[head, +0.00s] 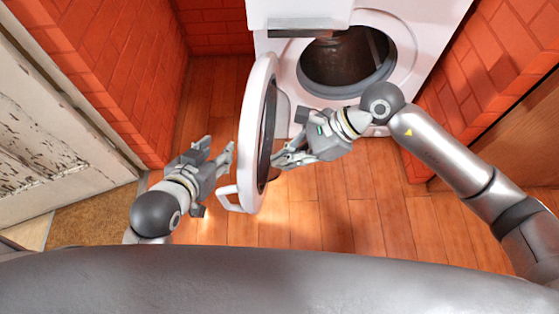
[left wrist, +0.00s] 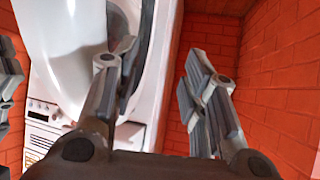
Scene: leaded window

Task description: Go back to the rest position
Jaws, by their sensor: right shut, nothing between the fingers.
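My left gripper (head: 216,150) is open and empty, just left of the open washing machine door (head: 257,130) in the head view. The white door handle (head: 229,200) sticks out at the door's lower left.
The white washing machine (head: 415,50) stands at the back with its round opening (head: 347,62) uncovered. Red brick walls (head: 105,65) rise on both sides. A worn white door (head: 50,130) is at the left. The wooden floor (head: 330,215) in front is clear.

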